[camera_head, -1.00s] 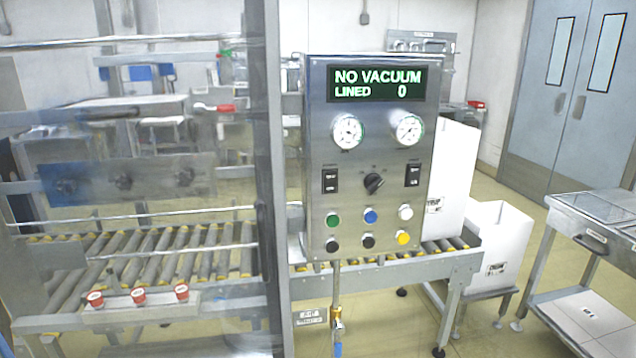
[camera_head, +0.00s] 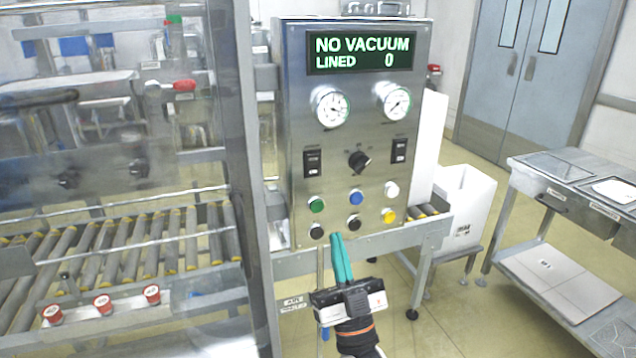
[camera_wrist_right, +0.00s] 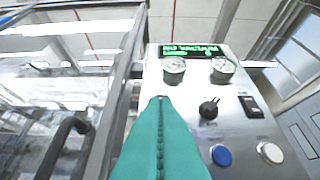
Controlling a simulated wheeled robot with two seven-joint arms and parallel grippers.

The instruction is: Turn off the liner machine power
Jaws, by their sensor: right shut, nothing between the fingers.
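The liner machine's steel control panel (camera_head: 352,125) stands at the centre of the head view. Its display (camera_head: 361,50) reads "NO VACUUM" and "LINED 0". Below two gauges are a left black rocker switch (camera_head: 312,163), a dark rotary knob (camera_head: 359,160) and a right black rocker switch (camera_head: 399,150). Under these sit several coloured buttons. My right gripper (camera_head: 340,240) is shut and empty, its teal fingers pointing up in front of the panel's lower edge. In the wrist view the fingers (camera_wrist_right: 160,125) cover the panel's left part, hiding the left rocker; the knob (camera_wrist_right: 209,108) shows to their right. My left gripper is not in view.
A clear guard with a metal post (camera_head: 235,180) stands left of the panel, over a roller conveyor (camera_head: 130,245). A white bin (camera_head: 465,205) and a steel table (camera_head: 585,190) stand at the right.

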